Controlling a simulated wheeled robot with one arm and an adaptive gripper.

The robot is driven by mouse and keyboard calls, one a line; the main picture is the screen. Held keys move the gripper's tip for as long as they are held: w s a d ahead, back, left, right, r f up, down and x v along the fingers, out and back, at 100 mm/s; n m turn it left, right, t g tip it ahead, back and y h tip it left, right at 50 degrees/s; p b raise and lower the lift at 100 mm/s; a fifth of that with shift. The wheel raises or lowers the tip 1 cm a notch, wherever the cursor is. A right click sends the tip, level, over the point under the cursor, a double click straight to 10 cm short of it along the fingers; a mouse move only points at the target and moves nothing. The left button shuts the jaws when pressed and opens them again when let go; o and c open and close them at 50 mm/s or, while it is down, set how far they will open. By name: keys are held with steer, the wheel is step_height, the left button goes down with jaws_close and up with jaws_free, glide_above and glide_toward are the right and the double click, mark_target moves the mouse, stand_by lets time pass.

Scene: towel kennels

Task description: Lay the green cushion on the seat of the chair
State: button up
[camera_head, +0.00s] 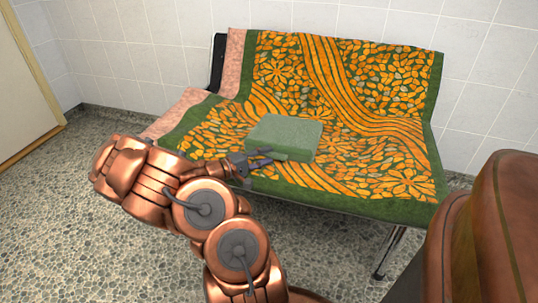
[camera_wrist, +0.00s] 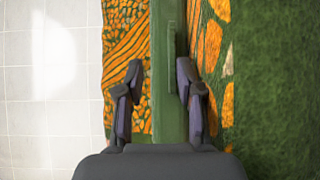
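The green cushion (camera_head: 283,138), a thick block, is at the middle of the seat of the wide chair (camera_head: 400,208). A green and orange patterned towel covers the seat and back. I cannot tell whether the cushion lies fully flat. My gripper (camera_head: 266,157) is at the cushion's left front corner. In the wrist view, the cushion (camera_wrist: 165,100) is a narrow green band within the span of my gripper's (camera_wrist: 158,92) parted fingers. Orange towel shows between the left finger and the band. The right finger overlaps the band's right edge; contact is unclear.
A pink cloth (camera_head: 180,113) shows at the chair's left end. A tiled wall (camera_head: 150,50) stands behind, and a door (camera_head: 25,80) is at far left. A brown rounded thing (camera_head: 495,225) fills the lower right. Pebbled floor (camera_head: 50,220) is open at left.

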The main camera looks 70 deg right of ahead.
steer(key=v, duration=1)
steer(key=shift+a, duration=0.1)
steer(key=s+a+r+m+y+p, duration=0.1)
steer(key=s+a+r+y+p, duration=0.1)
steer(key=a+r+p, duration=0.35)
steer(key=s+a+r+y+p, duration=0.1)
steer(key=s+a+r+p, duration=0.1)
steer(key=r+p, duration=0.6)
steer(key=s+a+r+m+y+p, duration=0.1)
steer(key=s+a+r+y+p, duration=0.15)
steer(key=r, duration=0.75)
steer(key=s+a+r+n+t+y+p, duration=0.3)
steer(key=a+r+n+t+y+p, duration=0.1)
steer(key=a+r+p, duration=0.9)
steer(key=s+a+r+n+t+y+p, duration=0.3)
steer(key=a+r+n+t+y+p, duration=0.1)
steer(key=a+r+p, duration=0.9)
steer(key=a+r, duration=0.1)
steer(key=a, duration=0.3)
steer(key=shift+a, duration=0.4)
steer(key=shift+s+d+y, duration=0.1)
steer(key=shift+y, duration=0.15)
